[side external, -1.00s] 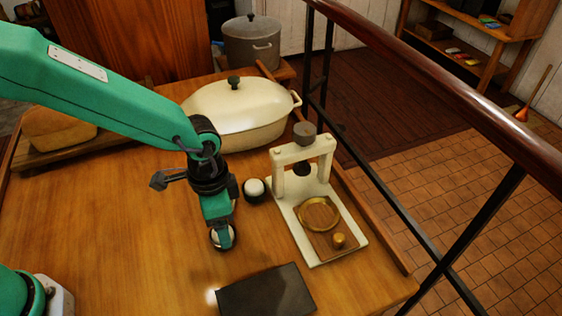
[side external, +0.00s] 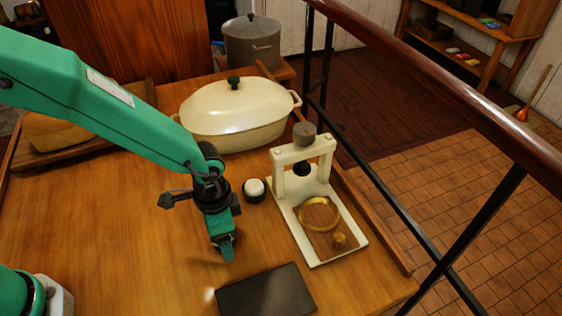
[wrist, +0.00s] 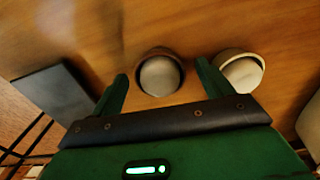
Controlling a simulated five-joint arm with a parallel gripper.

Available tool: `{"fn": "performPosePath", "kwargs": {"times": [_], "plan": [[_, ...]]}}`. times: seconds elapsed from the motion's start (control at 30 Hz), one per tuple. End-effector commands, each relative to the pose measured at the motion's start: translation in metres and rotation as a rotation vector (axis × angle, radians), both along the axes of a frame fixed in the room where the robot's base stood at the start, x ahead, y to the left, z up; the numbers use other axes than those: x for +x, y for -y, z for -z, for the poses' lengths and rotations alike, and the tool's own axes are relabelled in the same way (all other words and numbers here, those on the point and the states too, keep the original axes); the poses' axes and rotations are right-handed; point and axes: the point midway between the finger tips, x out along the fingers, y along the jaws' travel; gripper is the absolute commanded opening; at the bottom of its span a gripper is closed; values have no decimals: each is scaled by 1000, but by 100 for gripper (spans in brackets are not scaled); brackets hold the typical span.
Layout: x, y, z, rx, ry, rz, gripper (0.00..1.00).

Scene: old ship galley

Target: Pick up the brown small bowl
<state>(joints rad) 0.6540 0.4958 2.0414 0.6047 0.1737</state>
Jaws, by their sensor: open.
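A small brown-rimmed bowl (wrist: 160,58) with a pale rounded inside shows in the wrist view, between and just beyond my two fingertips. My gripper (wrist: 161,74) is open, one finger on each side of the bowl in that view, and nothing is held. In the side view my gripper (side external: 227,250) points down over the table, and the brown bowl is hidden behind it. A second small bowl with a pale rim (wrist: 240,60) lies to the right in the wrist view. In the side view this second bowl (side external: 254,190) looks dark outside and white inside.
A dark flat slab (side external: 265,291) lies near the front. A cream press (side external: 283,215) stands to the right, and a lidded cream casserole (side external: 235,112) behind. A loaf-like item (side external: 55,135) is at the left. The table (side external: 110,215) is clear left of my gripper.

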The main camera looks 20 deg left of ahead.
Motion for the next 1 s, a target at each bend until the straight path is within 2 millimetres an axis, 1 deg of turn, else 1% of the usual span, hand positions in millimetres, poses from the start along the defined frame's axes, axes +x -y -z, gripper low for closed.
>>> {"fn": "performPosePath", "kwargs": {"times": [0.3,0.33,0.37,0.5,0.57,0.87,1.0], "plan": [[0,0,0,0,0,0,79],[0,0,0,0,0,0,75],[0,0,0,0,0,0,69],[0,0,0,0,0,0,42],[0,0,0,0,0,0,30],[0,0,-1,-1,1,0,29],[1,0,-6,-2,2,0,29]]}}
